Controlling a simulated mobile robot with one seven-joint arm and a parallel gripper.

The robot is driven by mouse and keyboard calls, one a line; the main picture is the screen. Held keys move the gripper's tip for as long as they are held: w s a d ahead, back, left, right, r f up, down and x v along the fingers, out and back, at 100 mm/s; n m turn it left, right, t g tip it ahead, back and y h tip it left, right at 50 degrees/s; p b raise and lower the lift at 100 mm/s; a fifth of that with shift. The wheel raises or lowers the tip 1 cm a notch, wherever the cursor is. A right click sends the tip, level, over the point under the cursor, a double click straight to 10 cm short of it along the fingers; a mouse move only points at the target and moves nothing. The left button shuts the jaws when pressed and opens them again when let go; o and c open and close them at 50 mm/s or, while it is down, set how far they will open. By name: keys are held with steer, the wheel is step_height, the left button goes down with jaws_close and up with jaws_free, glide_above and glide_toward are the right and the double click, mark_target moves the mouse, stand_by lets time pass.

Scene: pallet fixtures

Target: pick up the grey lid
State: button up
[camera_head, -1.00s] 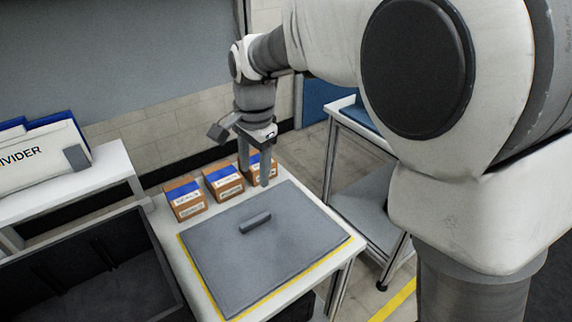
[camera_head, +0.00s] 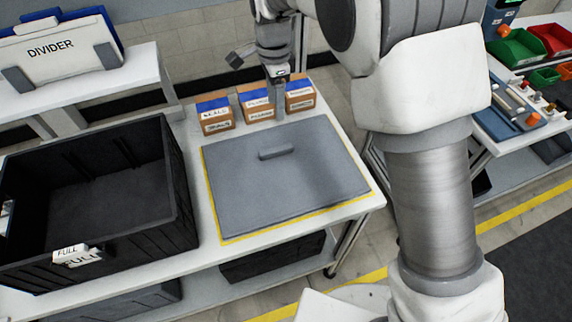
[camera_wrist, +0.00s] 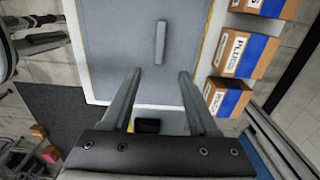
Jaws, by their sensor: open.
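The grey lid (camera_head: 300,198) lies flat on a white table, inside a yellow outline, with a raised bar handle (camera_head: 277,152) near its far edge. In the wrist view the lid (camera_wrist: 122,60) fills the upper middle, and its handle (camera_wrist: 160,42) stands ahead of and between my fingers. My gripper (camera_head: 279,112) is at the far side of the lid, in front of the boxes, fingers pointing down. In the wrist view my gripper (camera_wrist: 160,78) is open, with nothing between its two fingers. It is apart from the handle.
Several small brown boxes with blue tops (camera_head: 257,103) stand behind the lid, close to my gripper. A black open crate (camera_head: 180,170) marked FULL is left of the lid. A white shelf (camera_head: 90,85) holds a DIVIDER panel (camera_head: 65,50). Coloured bins (camera_head: 517,48) are at the right.

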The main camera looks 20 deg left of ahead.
mark_target(276, 149)
step_height(276, 149, down, 16)
steer(key=shift+s+a+f+p, duration=0.1)
steer(key=shift+f+p, duration=0.05)
steer(key=shift+p, duration=0.35)
jaws_close()
stand_by(1.4)
